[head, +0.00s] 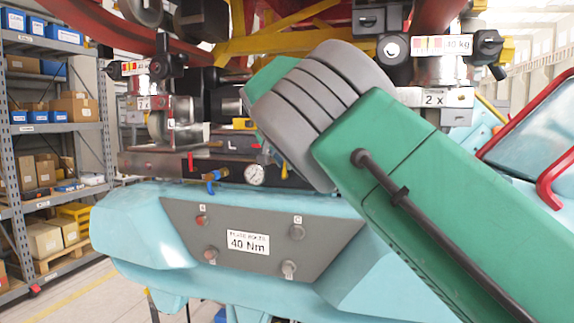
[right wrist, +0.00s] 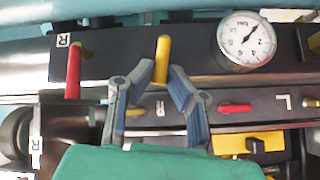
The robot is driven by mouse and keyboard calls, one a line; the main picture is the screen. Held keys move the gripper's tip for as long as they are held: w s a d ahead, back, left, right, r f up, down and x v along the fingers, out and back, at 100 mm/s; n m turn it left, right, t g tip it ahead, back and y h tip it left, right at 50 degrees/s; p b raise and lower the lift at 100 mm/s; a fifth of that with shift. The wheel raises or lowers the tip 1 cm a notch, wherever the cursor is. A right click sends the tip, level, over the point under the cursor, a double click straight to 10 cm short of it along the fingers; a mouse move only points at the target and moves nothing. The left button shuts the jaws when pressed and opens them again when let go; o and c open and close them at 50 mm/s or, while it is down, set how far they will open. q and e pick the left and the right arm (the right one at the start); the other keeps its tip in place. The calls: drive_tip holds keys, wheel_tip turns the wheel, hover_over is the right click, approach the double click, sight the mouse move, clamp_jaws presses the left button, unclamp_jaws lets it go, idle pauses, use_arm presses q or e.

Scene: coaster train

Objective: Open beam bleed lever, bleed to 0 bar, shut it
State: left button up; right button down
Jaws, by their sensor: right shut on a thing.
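In the right wrist view my right gripper (right wrist: 161,68) is shut on a yellow lever (right wrist: 162,48), whose upper end stands out between the two grey fingers. The lever sits on the dark beam (right wrist: 205,62), beside a round white pressure gauge (right wrist: 245,40). The gauge needle slants off the zero-point I cannot make out; its reading is too small to tell. In the head view the gauge (head: 254,174) shows below my grey wrist, and the gripper is mostly hidden behind my arm. My left gripper is not in view.
A red lever (right wrist: 73,68) stands left of the yellow one, and a lying red handle (right wrist: 235,108) is at the right. In the head view a blue valve handle (head: 213,178) is left of the gauge. A light-blue housing with a grey panel (head: 262,265) lies below; shelves (head: 50,130) stand left.

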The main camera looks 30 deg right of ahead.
drive_tip(key=shift+w+a+r+n+g+h, duration=0.15)
drive_tip(key=shift+w+a+n+g+h, duration=0.1)
drive_tip(key=shift+w+n+g+h, duration=0.2)
idle(0.5)
drive_tip(key=c, duration=1.7)
unclamp_jaws()
drive_tip(key=shift+o, duration=0.6)
drive_tip(key=shift+w, duration=0.15)
drive_tip(key=shift+a, duration=0.1)
drive_tip(key=v, duration=1.1)
drive_tip(key=shift+w+a+r, duration=0.15)
drive_tip(key=shift+w+a, duration=0.05)
drive_tip(key=shift+a, duration=0.15)
drive_tip(key=shift+g, duration=0.25)
